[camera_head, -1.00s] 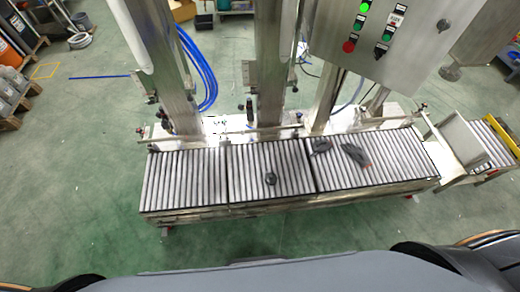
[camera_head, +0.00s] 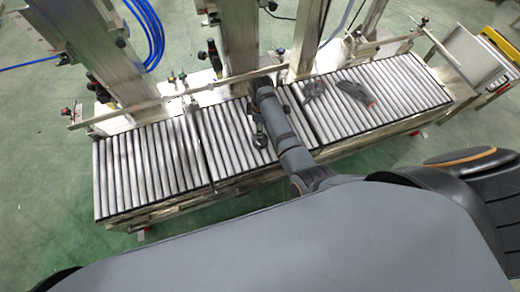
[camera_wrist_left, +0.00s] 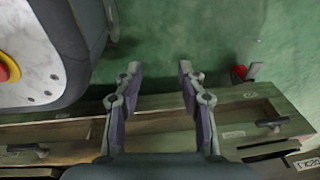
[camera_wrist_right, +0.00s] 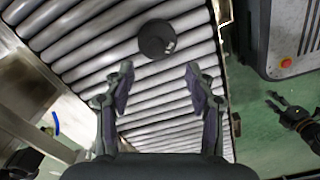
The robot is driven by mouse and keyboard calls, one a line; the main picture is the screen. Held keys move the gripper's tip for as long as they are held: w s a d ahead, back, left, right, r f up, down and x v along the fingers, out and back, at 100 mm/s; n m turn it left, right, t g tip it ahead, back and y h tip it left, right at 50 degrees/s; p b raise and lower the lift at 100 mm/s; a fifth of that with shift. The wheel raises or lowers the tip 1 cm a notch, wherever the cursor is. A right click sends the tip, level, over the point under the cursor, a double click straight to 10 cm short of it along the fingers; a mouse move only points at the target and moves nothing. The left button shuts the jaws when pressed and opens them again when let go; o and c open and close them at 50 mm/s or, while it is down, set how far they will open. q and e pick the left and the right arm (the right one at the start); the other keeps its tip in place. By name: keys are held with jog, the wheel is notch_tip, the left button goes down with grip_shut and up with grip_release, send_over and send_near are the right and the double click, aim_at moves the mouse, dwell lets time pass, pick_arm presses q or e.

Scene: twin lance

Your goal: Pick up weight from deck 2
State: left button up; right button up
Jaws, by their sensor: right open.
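The weight (camera_wrist_right: 156,40) is a small dark round disc lying on the silvery rollers. In the head view it is a dark shape (camera_head: 260,138) on the middle roller deck (camera_head: 228,148), close beside my right arm. My right gripper (camera_wrist_right: 158,80) is open and empty, with the weight beyond its fingertips and roughly between their lines. My right forearm hides part of the deck in the head view, and the fingers are hard to make out there. My left gripper (camera_wrist_left: 159,70) is open and empty, away from the decks over the green floor.
Two dark, glove-like items, one (camera_head: 314,91) and another with an orange mark (camera_head: 357,93), lie on the right roller deck (camera_head: 405,85). The left roller deck (camera_head: 150,165) is clear. Steel columns (camera_head: 226,35) and a rail stand behind the decks.

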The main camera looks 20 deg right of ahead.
jog(key=f, duration=0.1)
jog(key=f+b, duration=0.1)
jog(key=f, duration=0.1)
jog(key=f+b, duration=0.1)
jog(key=f, duration=0.1)
jog(key=shift+w+a, duration=0.1)
jog(key=shift+w, duration=0.15)
notch_tip(320, 180, down, 4)
jog(key=shift+w+f+b, duration=0.1)
jog(key=shift+f+b, duration=0.05)
jog(key=shift+b, duration=1)
jog(key=shift+f, duration=0.1)
pick_arm(q)
jog(key=w+d+r, duration=0.1)
jog(key=w+r, duration=0.2)
jog(key=w, duration=0.4)
jog(key=shift+w+d+r, duration=0.25)
jog(key=shift+w+r, duration=0.05)
jog(key=shift+r, duration=0.05)
pick_arm(e)
jog(key=shift+c, duration=0.2)
grip_shut()
